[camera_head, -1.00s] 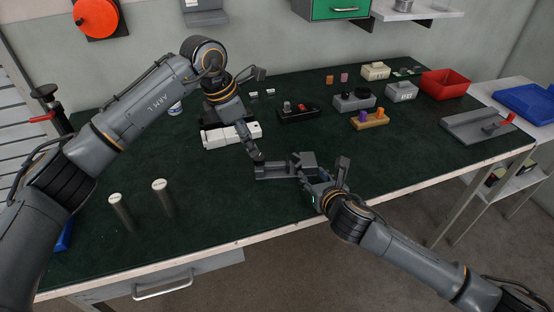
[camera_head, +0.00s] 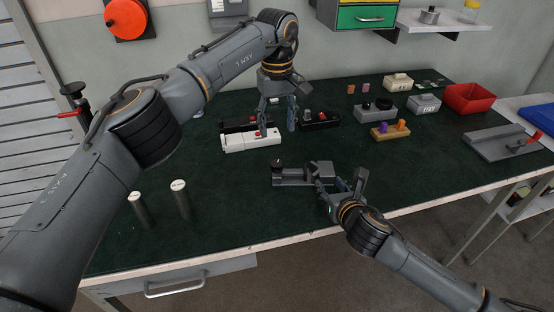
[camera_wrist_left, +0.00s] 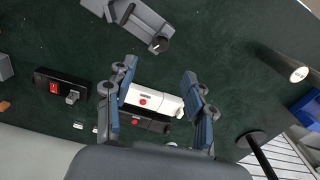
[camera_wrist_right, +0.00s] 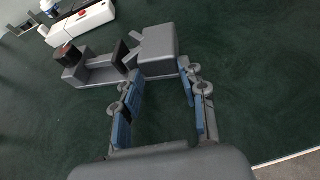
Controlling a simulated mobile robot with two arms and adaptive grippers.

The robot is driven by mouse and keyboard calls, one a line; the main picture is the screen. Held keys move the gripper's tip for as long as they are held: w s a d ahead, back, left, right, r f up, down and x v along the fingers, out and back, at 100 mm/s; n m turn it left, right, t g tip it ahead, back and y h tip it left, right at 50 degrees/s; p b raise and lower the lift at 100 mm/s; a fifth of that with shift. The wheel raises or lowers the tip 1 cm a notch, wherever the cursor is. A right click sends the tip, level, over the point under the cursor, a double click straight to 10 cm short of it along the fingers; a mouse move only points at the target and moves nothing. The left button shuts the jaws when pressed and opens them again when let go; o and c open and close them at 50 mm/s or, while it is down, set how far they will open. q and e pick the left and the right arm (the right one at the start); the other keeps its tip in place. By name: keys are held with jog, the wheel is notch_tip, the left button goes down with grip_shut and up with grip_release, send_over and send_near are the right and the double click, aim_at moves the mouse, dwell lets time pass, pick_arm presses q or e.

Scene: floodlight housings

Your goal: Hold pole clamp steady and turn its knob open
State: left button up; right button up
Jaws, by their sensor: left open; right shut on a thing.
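The grey pole clamp (camera_head: 310,174) lies on the green mat near the front of the bench. Its dark knob (camera_head: 277,164) stands at the clamp's left end; it also shows in the right wrist view (camera_wrist_right: 68,54) and left wrist view (camera_wrist_left: 158,45). My right gripper (camera_head: 326,184) is shut on the clamp's block end; the right wrist view shows a finger on either side of the block (camera_wrist_right: 158,50). My left gripper (camera_head: 278,127) is open and empty, behind the clamp and apart from the knob, fingers pointing down near a white device. How far the knob is turned cannot be told.
The white device (camera_head: 248,142) with a red button and a black box (camera_head: 318,119) lie close to my left gripper. Two upright poles (camera_head: 180,198) stand at left. A yellow block (camera_head: 390,132) and red bin (camera_head: 470,98) are at right. The mat around the clamp is clear.

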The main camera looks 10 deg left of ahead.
aim_at(277, 163)
pick_arm(q)
notch_tip(277, 163, down, 12)
dwell(0.5)
jog(key=shift+c, duration=0.4)
grip_shut()
